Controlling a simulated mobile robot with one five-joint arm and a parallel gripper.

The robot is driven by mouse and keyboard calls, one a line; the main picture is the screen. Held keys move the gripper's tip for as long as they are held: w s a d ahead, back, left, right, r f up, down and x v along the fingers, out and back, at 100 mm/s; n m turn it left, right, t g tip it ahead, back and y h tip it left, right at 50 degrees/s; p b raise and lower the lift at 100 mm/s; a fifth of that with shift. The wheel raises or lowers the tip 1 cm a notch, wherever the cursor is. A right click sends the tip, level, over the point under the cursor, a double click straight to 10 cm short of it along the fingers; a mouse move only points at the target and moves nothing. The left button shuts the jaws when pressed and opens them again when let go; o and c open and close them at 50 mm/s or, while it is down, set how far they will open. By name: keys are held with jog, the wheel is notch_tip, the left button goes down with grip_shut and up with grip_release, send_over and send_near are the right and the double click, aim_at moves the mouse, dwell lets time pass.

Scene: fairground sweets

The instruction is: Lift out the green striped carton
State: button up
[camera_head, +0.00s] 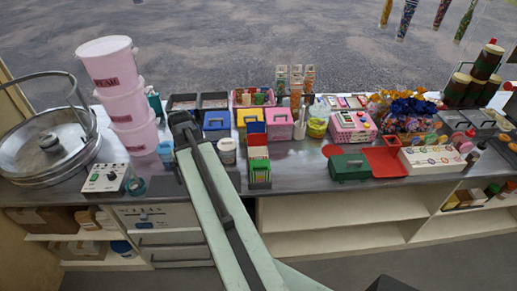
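A dark upright holder (259,184) on the counter, right of my arm, contains a row of coloured cartons. From back to front blue, red, yellow and green show. The green carton (258,171) is low at the front of the row; stripes on it are too small to make out. My arm reaches from the bottom of the picture up and to the left. My gripper (183,124) is its dark far end, left of the holder and apart from it. Its fingers are too small and dark to read.
Pink tubs (115,85) are stacked left of my gripper, beside a round metal pan (45,145). A white jar (227,155) stands between arm and holder. A green box (348,167) is to the right. Bare counter (300,170) lies just right of the holder.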

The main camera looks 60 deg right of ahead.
jog(key=s+d+r+m+p, duration=0.1)
jog(key=s+d+m, duration=0.1)
jog(key=s+d, duration=0.35)
jog(key=s+d+r+m, duration=0.1)
jog(key=s+d, duration=0.2)
jog(key=d, duration=0.5)
jog(key=m, duration=0.2)
send_over(260, 165)
jog(key=shift+d+r+p, duration=0.1)
jog(key=shift+r+p, duration=0.1)
jog(key=shift+p, duration=0.15)
notch_tip(260, 165, down, 10)
jog(key=b, duration=1)
jog(key=shift+f, duration=0.1)
jog(key=c, duration=1.1)
notch_tip(260, 165, up, 20)
jog(key=p, duration=2)
jog(key=shift+w, duration=0.1)
